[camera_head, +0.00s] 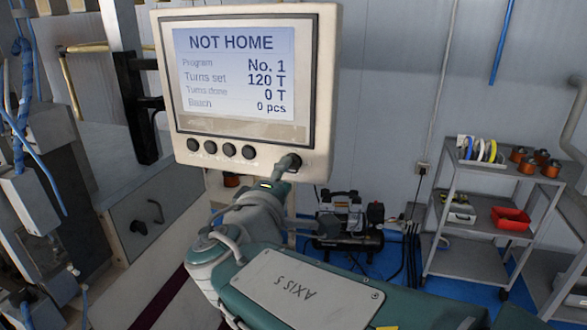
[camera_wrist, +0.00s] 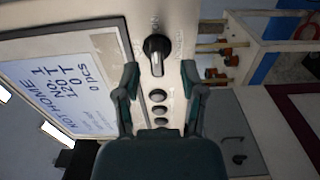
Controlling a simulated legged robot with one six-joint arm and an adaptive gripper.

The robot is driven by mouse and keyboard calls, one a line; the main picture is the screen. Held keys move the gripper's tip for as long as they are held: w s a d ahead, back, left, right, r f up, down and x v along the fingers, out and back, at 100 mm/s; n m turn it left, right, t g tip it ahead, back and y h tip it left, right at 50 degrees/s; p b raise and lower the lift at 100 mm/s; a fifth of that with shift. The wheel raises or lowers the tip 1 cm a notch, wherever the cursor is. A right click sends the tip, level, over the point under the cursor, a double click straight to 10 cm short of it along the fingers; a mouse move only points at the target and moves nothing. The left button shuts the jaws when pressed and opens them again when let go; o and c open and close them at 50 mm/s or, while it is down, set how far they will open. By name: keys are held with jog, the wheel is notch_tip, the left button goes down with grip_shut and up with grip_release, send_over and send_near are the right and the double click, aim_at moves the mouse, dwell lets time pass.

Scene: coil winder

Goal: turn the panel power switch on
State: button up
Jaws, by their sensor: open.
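The panel power switch appears to be the black rotary knob (camera_wrist: 157,48) with a pale line on its grip, at the end of the button row in the wrist view. In the head view the dark knob (camera_head: 290,161) is at the panel's lower right, partly hard to tell from my gripper. The grey-white panel (camera_head: 325,85) has a lit screen (camera_head: 235,75) reading "NOT HOME". My gripper (camera_wrist: 161,73) is open, its two dark fingers apart on either side of the knob's near end. I cannot tell whether they touch it.
Several round black buttons (camera_head: 229,150) line the panel's lower edge, close to my fingers in the wrist view. A compressor (camera_head: 348,222) stands on the floor behind. A grey shelf cart (camera_head: 470,205) with spools and a red bin (camera_head: 511,218) stands at right.

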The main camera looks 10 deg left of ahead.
jog(key=s, duration=0.8)
jog(key=shift+s+a, duration=0.35)
jog(key=shift+a, duration=0.05)
jog(key=shift+f, duration=0.1)
jog(key=w+d+f+m+g+h, duration=0.1)
jog(key=d+f+m+g+h, duration=0.2)
jog(key=d, duration=0.6)
jog(key=w+d+f+m+g+h, duration=0.1)
jog(key=d+f+m+g, duration=0.3)
jog(key=d, duration=0.4)
jog(key=s+d+f+m+g+y, duration=0.5)
jog(key=s+d+f+m, duration=0.5)
jog(key=d, duration=0.1)
